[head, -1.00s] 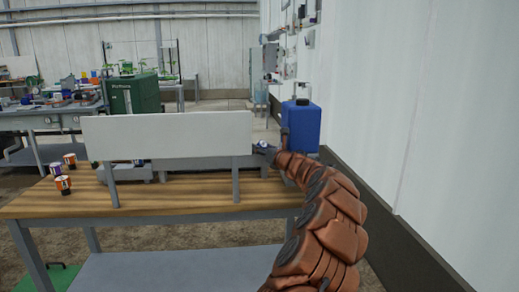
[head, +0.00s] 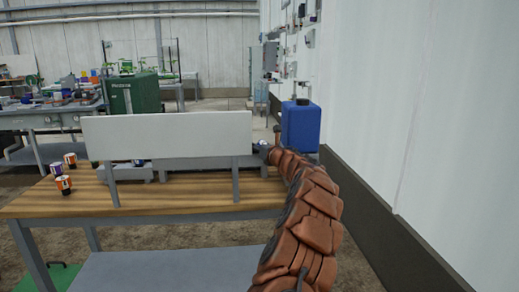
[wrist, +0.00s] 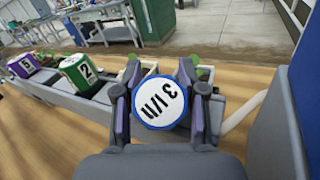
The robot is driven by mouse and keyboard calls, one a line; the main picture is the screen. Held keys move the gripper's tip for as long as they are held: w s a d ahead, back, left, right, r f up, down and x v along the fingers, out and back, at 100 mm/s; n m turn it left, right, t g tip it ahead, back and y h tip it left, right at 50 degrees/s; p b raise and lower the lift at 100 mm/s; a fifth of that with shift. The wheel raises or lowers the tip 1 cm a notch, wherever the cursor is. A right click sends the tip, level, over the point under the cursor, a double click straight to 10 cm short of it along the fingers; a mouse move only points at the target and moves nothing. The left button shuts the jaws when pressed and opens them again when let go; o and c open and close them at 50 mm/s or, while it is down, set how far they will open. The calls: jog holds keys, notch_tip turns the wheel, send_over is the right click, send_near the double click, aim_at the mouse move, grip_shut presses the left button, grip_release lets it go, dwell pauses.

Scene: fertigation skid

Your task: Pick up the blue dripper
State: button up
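The blue dripper (wrist: 160,101) shows in the wrist view as a white disc with a blue rim and black lettering, its face turned to the camera. My gripper (wrist: 160,82) has one finger on each side of it, and the pads appear to touch its sides. I cannot tell whether it is clear of its support. A green dripper (wrist: 83,74) marked 2 and a purple dripper (wrist: 26,66) sit to the left on a grey rail. In the head view my gripper (head: 264,147) is small, at the right end of the bench, and the dripper is not clear there.
A white panel (head: 168,135) stands along the wooden bench (head: 160,197). A blue canister (head: 301,126) stands close to my gripper's right, by the white wall (head: 410,110). Several small cups (head: 63,184) stand at the bench's left. The bench front is clear.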

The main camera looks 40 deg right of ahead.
jog(key=c, duration=0.6)
jog(key=shift+d+r+p, duration=0.1)
jog(key=shift+r+p, duration=0.25)
jog(key=shift+r, duration=1.45)
jog(key=s+a+r+b, duration=0.1)
jog(key=s+a+b, duration=0.2)
jog(key=s+a, duration=0.6)
jog(key=d+v, duration=0.1)
jog(key=v, duration=0.3)
jog(key=shift+s+r, duration=0.2)
jog(key=shift+a, duration=0.3)
